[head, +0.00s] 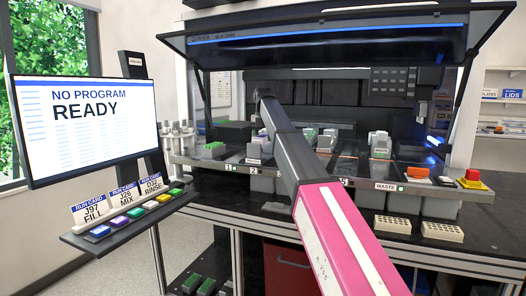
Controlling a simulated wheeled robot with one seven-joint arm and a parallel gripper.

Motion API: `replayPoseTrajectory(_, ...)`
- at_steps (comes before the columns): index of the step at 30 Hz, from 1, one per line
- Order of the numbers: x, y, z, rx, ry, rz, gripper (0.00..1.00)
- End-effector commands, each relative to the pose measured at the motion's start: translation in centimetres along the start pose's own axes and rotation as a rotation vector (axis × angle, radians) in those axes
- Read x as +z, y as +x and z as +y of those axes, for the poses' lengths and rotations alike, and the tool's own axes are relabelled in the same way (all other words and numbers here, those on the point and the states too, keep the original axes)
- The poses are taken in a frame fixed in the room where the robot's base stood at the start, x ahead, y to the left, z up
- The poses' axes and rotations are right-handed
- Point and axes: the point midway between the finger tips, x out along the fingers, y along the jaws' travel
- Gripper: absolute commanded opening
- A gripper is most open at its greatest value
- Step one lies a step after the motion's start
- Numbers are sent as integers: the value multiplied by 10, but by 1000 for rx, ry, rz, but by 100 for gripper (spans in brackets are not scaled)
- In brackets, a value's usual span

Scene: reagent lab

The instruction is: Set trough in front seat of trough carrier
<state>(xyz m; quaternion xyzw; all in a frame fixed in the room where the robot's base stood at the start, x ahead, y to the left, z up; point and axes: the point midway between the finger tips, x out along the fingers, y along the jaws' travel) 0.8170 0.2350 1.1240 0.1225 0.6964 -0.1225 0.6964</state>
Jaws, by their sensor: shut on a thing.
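My arm reaches from the lower right up over the front of the deck of the lab machine. Its far end is near the top of the dark link, and my gripper cannot be made out there. No trough can be told apart with certainty. Which of the deck's carriers is the trough carrier cannot be told, and my arm hides part of the deck's front.
A screen (84,122) reading "READY" and a shelf of coloured buttons (128,216) stand at the left. The machine's front hood (330,42) is raised. A red emergency button (472,176) and two cream racks (442,231) are at the right. Black bench top (480,215) is bare there.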

Motion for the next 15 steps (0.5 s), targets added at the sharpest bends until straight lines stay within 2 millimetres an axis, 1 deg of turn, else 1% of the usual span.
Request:
replayPoseTrajectory(1, -2, 10, -1, -1, 0, 2, 30)
replayPoseTrajectory(8, -1, 30, 0, 0, 0, 0, 30)
replayPoseTrajectory(12, -1, 49, -1, -1, 0, 1, 30)
replayPoseTrajectory(15, 0, 57, 0, 0, 0, 0, 30)
